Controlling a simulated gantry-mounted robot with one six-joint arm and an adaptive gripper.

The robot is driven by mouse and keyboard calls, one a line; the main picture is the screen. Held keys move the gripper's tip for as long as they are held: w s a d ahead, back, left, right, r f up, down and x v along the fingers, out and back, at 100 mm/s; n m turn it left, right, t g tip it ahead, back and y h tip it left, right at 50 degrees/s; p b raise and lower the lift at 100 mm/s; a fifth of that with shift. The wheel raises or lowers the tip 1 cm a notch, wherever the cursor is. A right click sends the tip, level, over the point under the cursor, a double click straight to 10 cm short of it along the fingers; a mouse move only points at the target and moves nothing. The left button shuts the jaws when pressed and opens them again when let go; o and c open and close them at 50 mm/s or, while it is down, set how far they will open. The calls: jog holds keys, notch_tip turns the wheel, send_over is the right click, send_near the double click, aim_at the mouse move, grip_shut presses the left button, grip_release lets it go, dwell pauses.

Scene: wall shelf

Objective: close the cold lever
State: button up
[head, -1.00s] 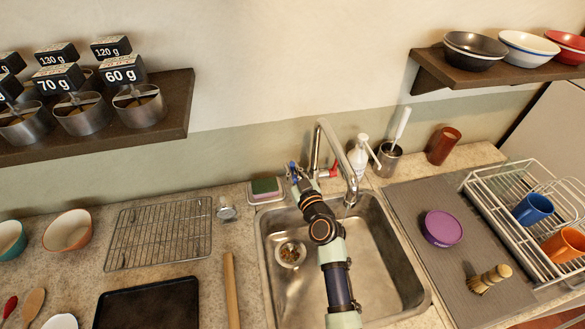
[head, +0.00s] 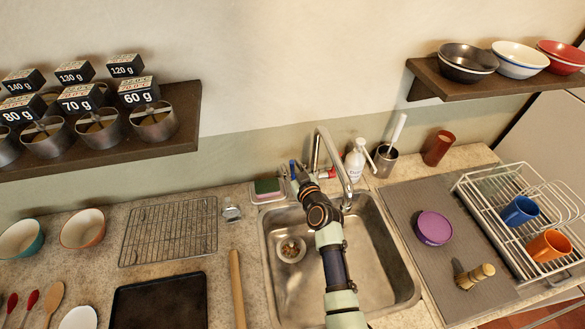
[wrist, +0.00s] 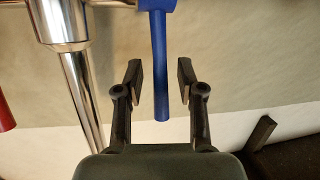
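The blue cold lever (wrist: 161,65) hangs between the two fingers of my gripper (wrist: 159,76) in the wrist view. The fingers are open, with a gap on each side of the lever, and do not appear to touch it. In the head view my gripper (head: 297,174) is at the left side of the chrome faucet (head: 333,152), and a bit of the blue lever (head: 292,165) shows beside it. The red lever (head: 327,174) is on the faucet's right side, and its end (wrist: 6,112) shows at the wrist view's left edge.
My arm reaches over the sink (head: 385,265), which holds a strainer (head: 291,249). A sponge (head: 267,186) lies left of the faucet. A soap bottle (head: 355,162) and a brush holder (head: 385,160) stand close on its right. The wall is just behind.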

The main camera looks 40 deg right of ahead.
jog(key=v, duration=1.2)
